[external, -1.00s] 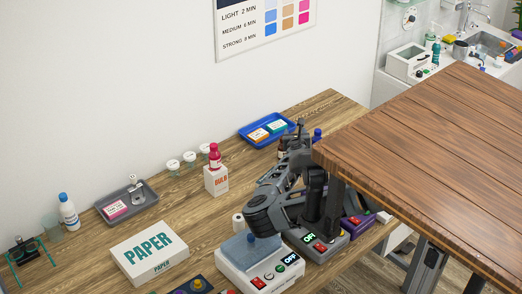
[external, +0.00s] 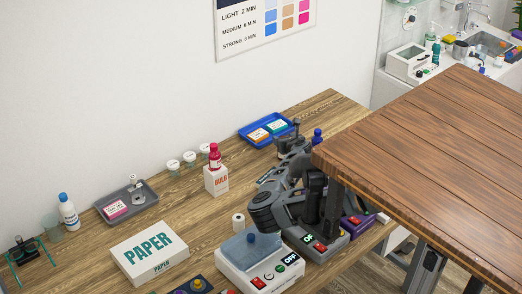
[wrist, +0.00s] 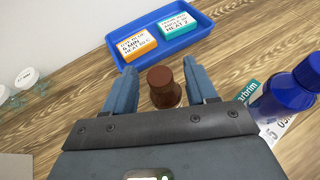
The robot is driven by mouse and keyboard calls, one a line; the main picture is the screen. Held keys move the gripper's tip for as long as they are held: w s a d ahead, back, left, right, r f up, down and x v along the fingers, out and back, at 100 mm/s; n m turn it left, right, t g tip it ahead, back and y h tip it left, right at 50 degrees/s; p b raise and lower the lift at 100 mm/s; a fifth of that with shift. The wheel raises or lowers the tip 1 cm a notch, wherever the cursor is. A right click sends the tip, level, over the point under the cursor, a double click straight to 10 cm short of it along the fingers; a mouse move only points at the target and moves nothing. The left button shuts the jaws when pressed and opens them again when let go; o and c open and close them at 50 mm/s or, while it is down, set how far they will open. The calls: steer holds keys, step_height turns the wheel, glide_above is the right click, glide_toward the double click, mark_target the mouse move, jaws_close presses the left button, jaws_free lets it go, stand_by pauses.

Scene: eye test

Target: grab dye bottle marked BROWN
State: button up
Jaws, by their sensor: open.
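A bottle with a brown cap (wrist: 160,78) stands upright between the two blue-grey fingers of my gripper (wrist: 160,72) in the wrist view. The fingers are apart, one on each side of the bottle, with a visible gap at least on the right. Its label is hidden from above, so I cannot read BROWN on it. In the external view my gripper (external: 289,132) is at the back of the wooden table, and it and the arm hide most or all of this bottle.
A dark blue bottle (wrist: 290,95) stands close on the right; it also shows in the external view (external: 317,136). A blue tray (wrist: 165,48) with an orange and a teal box lies behind. A red bottle on a bulb box (external: 215,180) stands left of my arm.

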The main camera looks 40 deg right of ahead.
steer(key=shift+w+d+f, duration=0.15)
steer(key=shift+w+d, duration=0.1)
steer(key=shift+w, duration=0.2)
steer(key=shift+c, duration=0.4)
jaws_close()
